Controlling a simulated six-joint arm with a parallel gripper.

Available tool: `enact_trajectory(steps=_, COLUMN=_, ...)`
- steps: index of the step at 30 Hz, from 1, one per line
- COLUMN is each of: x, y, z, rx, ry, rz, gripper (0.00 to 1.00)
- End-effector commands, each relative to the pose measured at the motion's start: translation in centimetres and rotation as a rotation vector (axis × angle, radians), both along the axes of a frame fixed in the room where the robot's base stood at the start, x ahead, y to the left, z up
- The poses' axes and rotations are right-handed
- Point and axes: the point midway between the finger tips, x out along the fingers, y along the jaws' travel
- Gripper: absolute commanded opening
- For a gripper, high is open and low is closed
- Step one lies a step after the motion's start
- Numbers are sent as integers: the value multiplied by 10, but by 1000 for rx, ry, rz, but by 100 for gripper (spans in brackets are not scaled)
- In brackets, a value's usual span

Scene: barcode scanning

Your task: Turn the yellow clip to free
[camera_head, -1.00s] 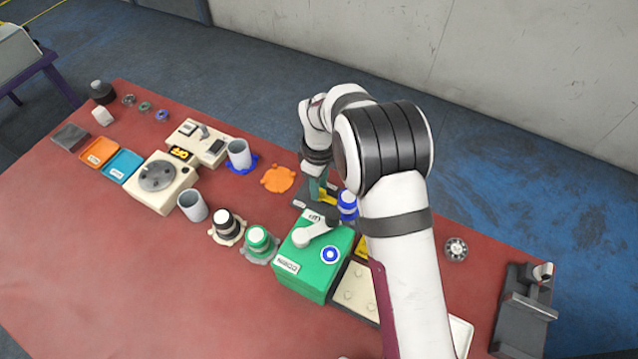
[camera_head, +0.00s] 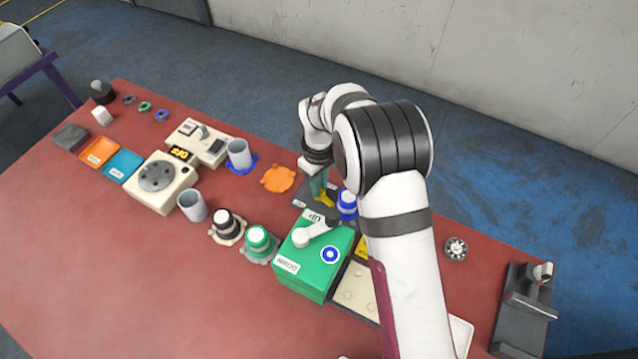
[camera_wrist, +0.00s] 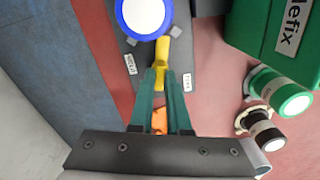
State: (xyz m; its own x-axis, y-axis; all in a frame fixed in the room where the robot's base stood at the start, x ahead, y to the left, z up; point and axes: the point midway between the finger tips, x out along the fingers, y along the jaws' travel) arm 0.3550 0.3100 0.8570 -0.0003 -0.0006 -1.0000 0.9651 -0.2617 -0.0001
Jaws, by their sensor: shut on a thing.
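The yellow clip (camera_wrist: 163,48) sits on a dark grey plate (camera_wrist: 145,93), just below a blue-and-white round part (camera_wrist: 143,14) in the wrist view. One label on the plate (camera_wrist: 187,81) reads FREE; the label opposite (camera_wrist: 129,64) is hard to read. The clip lies between the two labels, roughly lengthwise in the wrist view. My gripper (camera_wrist: 161,78) has its green fingers shut on the clip's near end. In the head view the clip (camera_head: 326,199) shows beneath my gripper (camera_head: 320,190), beside the blue part (camera_head: 347,205).
A green box (camera_head: 318,270) with a white lever (camera_head: 312,236) stands close in front. Green (camera_head: 258,240) and black (camera_head: 225,222) knobbed parts stand left of it. An orange flat piece (camera_head: 279,178) lies left of the plate. The table's front left is clear.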

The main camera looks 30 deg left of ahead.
Motion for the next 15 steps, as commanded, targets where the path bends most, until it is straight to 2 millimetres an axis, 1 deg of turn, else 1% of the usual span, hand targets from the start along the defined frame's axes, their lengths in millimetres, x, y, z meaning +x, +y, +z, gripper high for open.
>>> enact_trajectory(steps=15, x=0, y=0, z=1, rx=2, ry=-1, rz=-487, gripper=0)
